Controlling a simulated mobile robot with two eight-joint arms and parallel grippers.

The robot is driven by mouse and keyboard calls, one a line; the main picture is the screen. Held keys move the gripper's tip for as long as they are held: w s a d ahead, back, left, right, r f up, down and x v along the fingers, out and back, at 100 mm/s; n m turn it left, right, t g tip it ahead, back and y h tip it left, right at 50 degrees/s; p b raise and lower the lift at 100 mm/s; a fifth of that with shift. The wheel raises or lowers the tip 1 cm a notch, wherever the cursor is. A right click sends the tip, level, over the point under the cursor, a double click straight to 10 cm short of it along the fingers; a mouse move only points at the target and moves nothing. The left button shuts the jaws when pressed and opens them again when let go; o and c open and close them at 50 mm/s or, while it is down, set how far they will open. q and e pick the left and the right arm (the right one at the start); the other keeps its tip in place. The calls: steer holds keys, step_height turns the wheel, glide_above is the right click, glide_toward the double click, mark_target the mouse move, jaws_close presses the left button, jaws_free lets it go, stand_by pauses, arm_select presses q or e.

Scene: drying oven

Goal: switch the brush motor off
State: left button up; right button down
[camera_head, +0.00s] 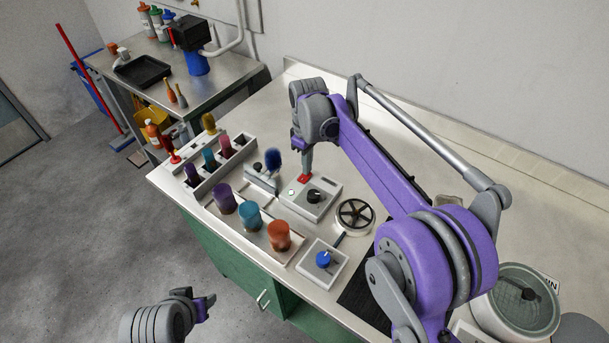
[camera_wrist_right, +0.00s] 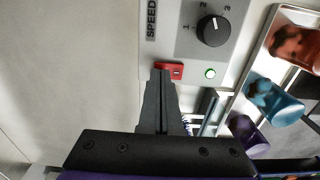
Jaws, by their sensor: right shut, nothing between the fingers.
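A white control box (camera_head: 325,206) with a grey face stands on the counter. It carries a black speed knob (camera_wrist_right: 212,30), a red switch (camera_wrist_right: 177,70) and a small green light (camera_wrist_right: 210,73) that looks lit. The red switch also shows in the head view (camera_head: 303,178). My right gripper (camera_wrist_right: 163,72) is shut and empty, its fingertips at the red switch and overlapping part of it; I cannot tell whether they touch. The brush with blue bristles (camera_head: 273,160) stands left of the box. My left gripper (camera_head: 208,303) is at the lower left, away from the counter.
Purple, teal and orange cups (camera_head: 250,215) stand in a tray left of the box. The back of the counter (camera_head: 270,115) is clear.

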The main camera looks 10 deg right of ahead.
steer(key=shift+f, duration=0.35)
steer(key=shift+r, duration=0.2)
steer(key=shift+r+p, duration=1.95)
steer(key=shift+r, duration=1.45)
